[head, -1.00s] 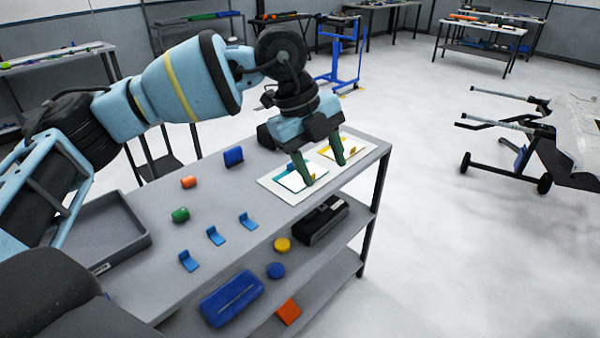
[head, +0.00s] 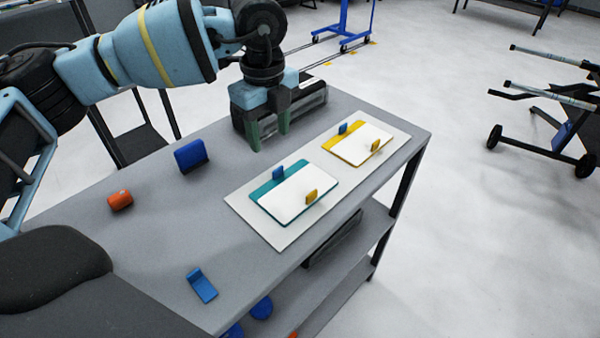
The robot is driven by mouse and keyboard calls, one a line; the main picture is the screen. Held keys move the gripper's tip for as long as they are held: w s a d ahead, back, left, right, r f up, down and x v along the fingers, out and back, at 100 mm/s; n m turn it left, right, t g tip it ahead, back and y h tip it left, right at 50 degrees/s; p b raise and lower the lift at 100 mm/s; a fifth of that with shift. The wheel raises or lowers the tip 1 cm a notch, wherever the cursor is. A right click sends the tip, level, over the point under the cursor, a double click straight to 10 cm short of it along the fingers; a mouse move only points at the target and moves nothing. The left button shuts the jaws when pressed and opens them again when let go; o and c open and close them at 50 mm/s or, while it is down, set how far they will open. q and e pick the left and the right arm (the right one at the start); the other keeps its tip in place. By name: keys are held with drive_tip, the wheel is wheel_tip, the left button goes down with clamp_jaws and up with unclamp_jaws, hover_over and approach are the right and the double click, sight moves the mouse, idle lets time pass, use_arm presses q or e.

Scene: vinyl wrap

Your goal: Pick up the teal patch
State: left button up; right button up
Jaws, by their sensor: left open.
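The teal patch (head: 265,190) lies flat on a pale board (head: 243,206) on the grey table. A white sheet covers much of it and leaves a teal strip showing on its left. A small blue tab (head: 278,173) and a small yellow tab (head: 311,195) stand up at its edges. A yellow patch (head: 336,152) with similar tabs lies farther right on the board. My left gripper (head: 268,138) is open, fingers pointing down, behind the teal patch and apart from it. I see nothing between its fingers. My right gripper is not in view.
A black box (head: 312,100) stands on the table just behind my left gripper. A blue block (head: 191,155), an orange piece (head: 120,200) and a blue bracket (head: 202,285) stand left of the board. The grey table (head: 160,240) is clear between them.

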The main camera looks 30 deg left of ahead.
use_arm(q)
drive_tip(key=shift+w+a+f+b, duration=0.1)
drive_tip(key=shift+w+f+b, duration=0.1)
drive_tip(key=shift+f, duration=0.4)
drive_tip(key=shift+w+a+f+b, duration=0.1)
drive_tip(key=shift+w+f+b, duration=0.1)
drive_tip(key=shift+f, duration=0.4)
drive_tip(key=shift+s+d+f, duration=0.1)
drive_tip(key=shift+f, duration=0.8)
drive_tip(key=shift+w+d+f, duration=0.1)
drive_tip(key=shift+w+f, duration=0.1)
drive_tip(key=shift+f, duration=1.3)
drive_tip(key=shift+w+d+f, duration=0.1)
drive_tip(key=shift+w+f, duration=0.1)
drive_tip(key=shift+f, duration=1.3)
drive_tip(key=c, duration=1)
